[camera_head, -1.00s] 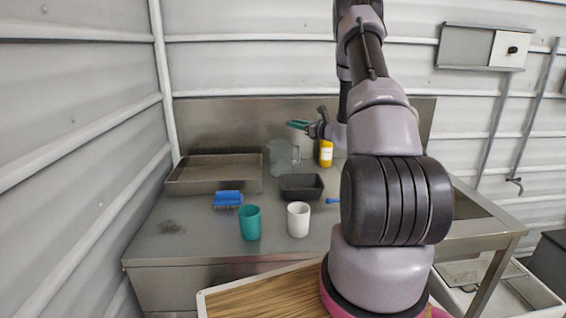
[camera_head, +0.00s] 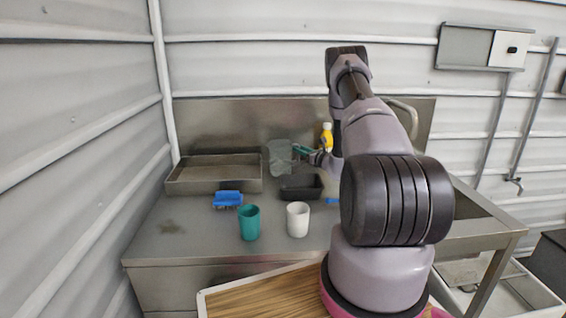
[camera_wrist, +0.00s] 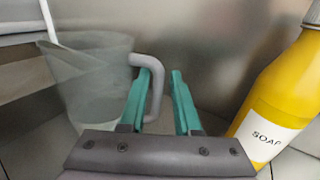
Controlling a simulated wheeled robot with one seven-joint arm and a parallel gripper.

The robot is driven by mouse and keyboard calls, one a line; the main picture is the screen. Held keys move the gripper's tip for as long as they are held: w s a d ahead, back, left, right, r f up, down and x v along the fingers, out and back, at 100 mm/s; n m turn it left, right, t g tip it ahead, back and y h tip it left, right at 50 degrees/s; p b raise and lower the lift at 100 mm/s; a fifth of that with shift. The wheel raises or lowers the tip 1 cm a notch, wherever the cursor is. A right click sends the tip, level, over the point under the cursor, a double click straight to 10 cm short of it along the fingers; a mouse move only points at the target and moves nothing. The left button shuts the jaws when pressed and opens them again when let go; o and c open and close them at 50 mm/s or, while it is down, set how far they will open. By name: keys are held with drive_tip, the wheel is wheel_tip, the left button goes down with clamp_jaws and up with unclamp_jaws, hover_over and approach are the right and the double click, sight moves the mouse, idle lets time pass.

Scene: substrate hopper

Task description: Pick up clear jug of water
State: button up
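The clear jug (camera_head: 279,157) stands upright at the back of the steel counter. In the wrist view the jug (camera_wrist: 88,85) is on the left, with its grey handle (camera_wrist: 131,60) pointing toward my gripper. My gripper (camera_wrist: 160,78) is open with two teal fingers. The handle's outer bar shows in the gap beside the left finger, which covers part of it. I cannot tell whether finger and handle touch. In the head view my gripper (camera_head: 303,151) is just right of the jug.
A yellow soap bottle (camera_wrist: 275,90) stands close on the right; it also shows in the head view (camera_head: 326,136). A black tray (camera_head: 300,190) is in front. A teal cup (camera_head: 249,222), white cup (camera_head: 298,219), blue brush (camera_head: 228,198) and metal tray (camera_head: 214,186) share the counter.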

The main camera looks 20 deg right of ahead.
drive_tip(key=x, duration=0.4)
drive_tip(key=shift+w+a, duration=0.1)
drive_tip(key=shift+w, duration=0.1)
clamp_jaws()
drive_tip(key=shift+r, duration=0.1)
idle(1.1)
